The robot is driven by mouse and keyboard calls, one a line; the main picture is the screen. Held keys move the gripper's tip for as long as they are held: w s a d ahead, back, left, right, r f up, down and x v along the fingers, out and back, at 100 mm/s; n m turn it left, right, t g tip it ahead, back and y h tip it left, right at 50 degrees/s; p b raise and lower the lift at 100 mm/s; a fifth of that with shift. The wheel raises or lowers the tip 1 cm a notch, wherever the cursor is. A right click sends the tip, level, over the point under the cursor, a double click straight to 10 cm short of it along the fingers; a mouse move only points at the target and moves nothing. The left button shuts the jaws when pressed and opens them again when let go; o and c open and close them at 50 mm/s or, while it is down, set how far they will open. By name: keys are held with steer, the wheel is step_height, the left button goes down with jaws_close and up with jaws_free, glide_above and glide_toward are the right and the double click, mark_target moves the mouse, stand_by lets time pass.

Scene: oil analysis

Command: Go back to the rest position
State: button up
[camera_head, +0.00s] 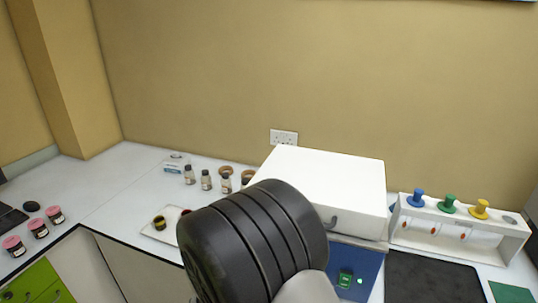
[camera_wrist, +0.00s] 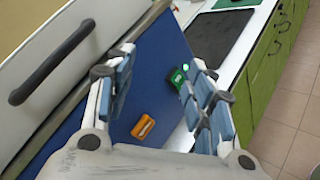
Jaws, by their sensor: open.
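My gripper (camera_wrist: 158,68) shows in the wrist view with its two blue-padded fingers spread apart and nothing between them. It is over a blue panel (camera_wrist: 165,45) in front of a white box-shaped machine. An orange switch (camera_wrist: 143,127) and a green lit switch (camera_wrist: 178,77) are on that panel, the green one close beside the right finger. I cannot tell whether the finger touches it. In the head view my dark arm joint covers the middle, and the gripper is hidden.
The white machine (camera_head: 322,185) has a dark handle (camera_wrist: 55,70). Right of it stand a white rack (camera_head: 460,250) with blue, green and yellow knobs and a dark mat (camera_head: 430,280). Small bottles (camera_head: 206,180) and a white tray (camera_head: 160,235) are left. Pink-lidded jars (camera_head: 38,228) stand far left.

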steer(key=s+d+r+m+g+y, duration=0.3)
steer(key=s+d+m+g, duration=0.15)
steer(key=s, duration=0.25)
steer(key=s+d+r+m+g+y, duration=0.2)
steer(key=s+d+m+g, duration=0.1)
steer(key=s+d+m, duration=0.3)
steer(key=s+a+r+m+t+y+b, duration=0.1)
steer(key=s+a+r+m+t+y, duration=0.3)
steer(key=s+a+y, duration=0.3)
steer(key=shift+s+r+m+y+b, duration=0.2)
steer(key=shift+s+m+y+b, duration=0.2)
steer(key=shift+y, duration=0.3)
steer(key=shift+c, duration=0.5)
